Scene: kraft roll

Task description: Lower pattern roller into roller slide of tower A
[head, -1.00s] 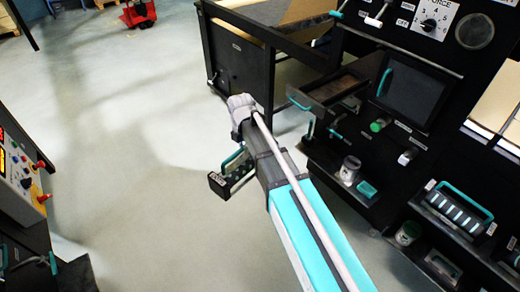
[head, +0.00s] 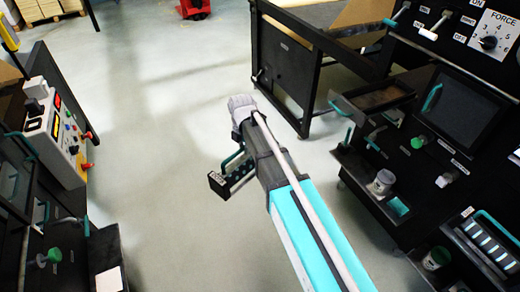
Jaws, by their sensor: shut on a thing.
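My arm reaches up the middle of the head view, and my gripper (head: 246,163) is mostly hidden behind its links. It is shut on the teal handle of a dark block with a row of light spots and a small white label, which I take to be the pattern roller (head: 222,183). The roller hangs over open floor, apart from both machines. A similar teal-handled block (head: 488,243) sits in the black tower (head: 440,165) at right. I cannot read which tower is A, and I cannot make out its roller slide.
A control box (head: 58,135) with red knobs stands on the black machine (head: 68,235) at left. An open drawer (head: 380,98) and a ledge with a jar (head: 382,182) jut from the right tower. A dark bench (head: 290,75) stands behind. Grey floor (head: 165,130) is clear between.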

